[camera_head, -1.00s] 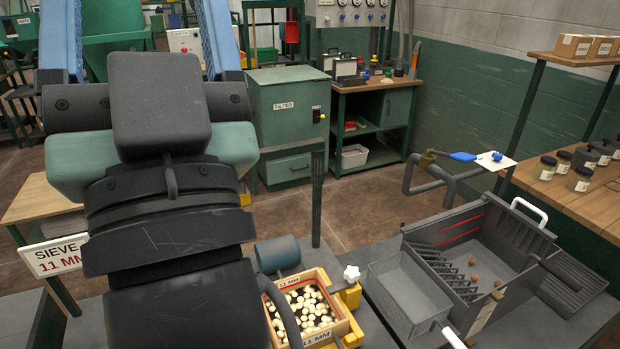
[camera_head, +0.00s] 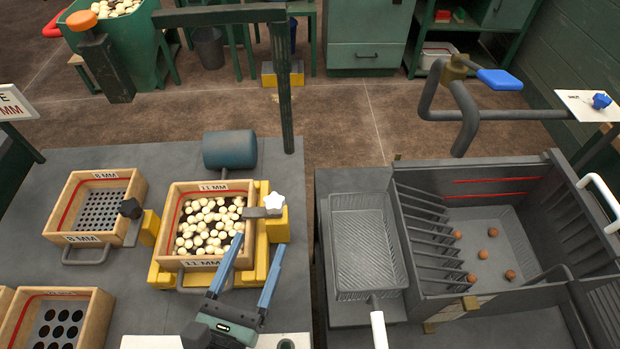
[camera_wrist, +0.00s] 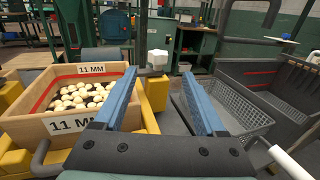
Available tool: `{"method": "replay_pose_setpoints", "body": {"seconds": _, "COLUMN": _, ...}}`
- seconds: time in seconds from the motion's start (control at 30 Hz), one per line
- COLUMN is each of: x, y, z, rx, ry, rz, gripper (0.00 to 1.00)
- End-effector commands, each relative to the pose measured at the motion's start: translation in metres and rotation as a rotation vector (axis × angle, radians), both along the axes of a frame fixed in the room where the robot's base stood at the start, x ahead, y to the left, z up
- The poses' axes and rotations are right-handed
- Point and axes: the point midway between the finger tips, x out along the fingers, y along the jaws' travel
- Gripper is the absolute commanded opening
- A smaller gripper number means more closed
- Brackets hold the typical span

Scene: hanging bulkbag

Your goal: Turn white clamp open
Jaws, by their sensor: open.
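The white clamp knob (camera_head: 274,201) is star-shaped and sits on a grey clamp bar (camera_head: 257,213) at the right side of the wooden 11 MM sieve (camera_head: 174,195). The bar reaches over the sieve's right rim from a yellow block (camera_head: 277,225). The sieve holds many pale round pieces. My gripper (camera_head: 259,243) is open and empty, with two long blue fingers pointing toward the knob from the near side. In the wrist view, the white knob (camera_wrist: 157,60) shows between and beyond the fingertips (camera_wrist: 162,75), apart from them.
A blue-grey cylinder (camera_head: 230,149) lies behind the sieve. A green post (camera_head: 282,85) stands behind the clamp. A wire basket (camera_head: 345,282) and grey bin with brown balls stand at right.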

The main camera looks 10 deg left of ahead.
Motion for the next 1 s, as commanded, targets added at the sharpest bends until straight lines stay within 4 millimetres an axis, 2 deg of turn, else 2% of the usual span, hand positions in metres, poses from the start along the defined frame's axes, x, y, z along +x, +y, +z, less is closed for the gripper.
{"method": "replay_pose_setpoints", "body": {"seconds": 0.17, "x": 0.019, "y": -0.001, "z": 0.002, "rx": 0.005, "ry": 0.000, "rz": -0.003, "gripper": 0.73}}
{"method": "replay_pose_setpoints", "body": {"seconds": 0.6, "x": 0.105, "y": -0.004, "z": 0.002, "rx": 0.002, "ry": -0.001, "rz": -0.002, "gripper": 0.73}}
{"method": "replay_pose_setpoints", "body": {"seconds": 0.8, "x": 0.124, "y": -0.005, "z": 0.000, "rx": 0.001, "ry": 0.000, "rz": -0.001, "gripper": 0.73}}
{"method": "replay_pose_setpoints", "body": {"seconds": 1.0, "x": 0.128, "y": -0.005, "z": 0.000, "rx": 0.001, "ry": 0.000, "rz": -0.001, "gripper": 0.73}}
